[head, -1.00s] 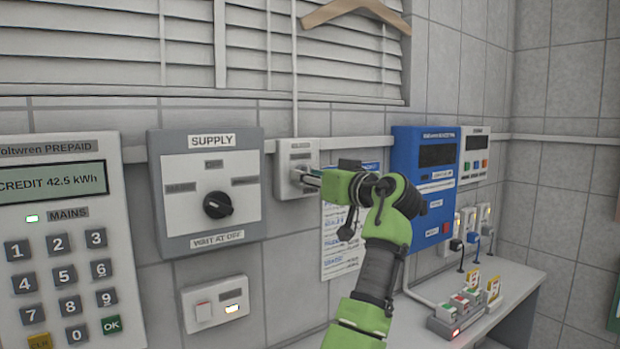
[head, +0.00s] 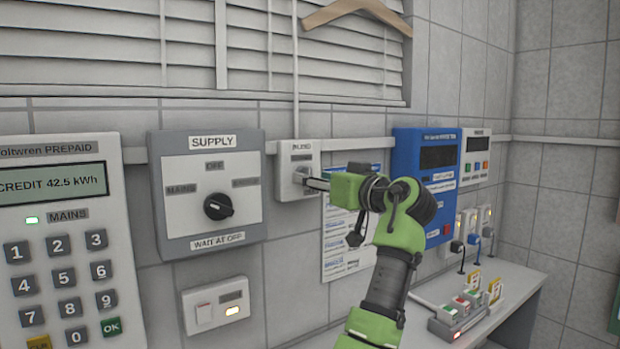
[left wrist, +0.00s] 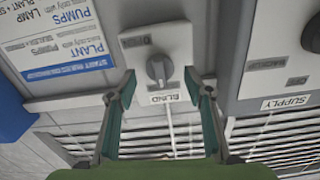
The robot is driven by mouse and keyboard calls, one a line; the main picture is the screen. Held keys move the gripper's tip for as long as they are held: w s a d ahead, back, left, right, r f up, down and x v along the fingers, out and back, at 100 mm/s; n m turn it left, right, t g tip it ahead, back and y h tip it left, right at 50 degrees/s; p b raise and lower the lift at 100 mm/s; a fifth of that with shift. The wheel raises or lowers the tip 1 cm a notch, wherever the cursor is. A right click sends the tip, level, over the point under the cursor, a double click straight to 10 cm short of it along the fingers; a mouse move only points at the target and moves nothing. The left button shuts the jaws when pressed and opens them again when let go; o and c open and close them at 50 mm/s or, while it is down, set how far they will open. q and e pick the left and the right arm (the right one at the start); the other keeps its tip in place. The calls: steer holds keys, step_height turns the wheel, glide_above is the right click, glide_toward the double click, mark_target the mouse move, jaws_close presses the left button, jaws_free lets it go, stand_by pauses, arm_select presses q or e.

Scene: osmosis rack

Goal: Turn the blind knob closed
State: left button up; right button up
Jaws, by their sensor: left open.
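The blind knob (head: 299,176) is on a small white box (head: 302,156) labelled BLIND on the wall. In the left wrist view the knob (left wrist: 158,69) is grey, and its raised grip runs nearly vertically in the picture. Which end is its pointer I cannot tell. My left gripper (head: 313,183) is just in front of the knob, to its right in the head view. In the left wrist view its green fingers (left wrist: 160,82) are apart, one on each side of the knob, with visible gaps to it. My right gripper is out of view.
The SUPPLY box (head: 182,215) with its black knob (head: 217,206) is left of the blind box. A blue panel (head: 410,160) is to the right. Slatted blinds (head: 260,60) hang above. A shelf (head: 510,285) at lower right carries small devices.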

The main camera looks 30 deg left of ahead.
arm_select(q)
steer(key=v, duration=0.9)
steer(key=shift+d, duration=0.15)
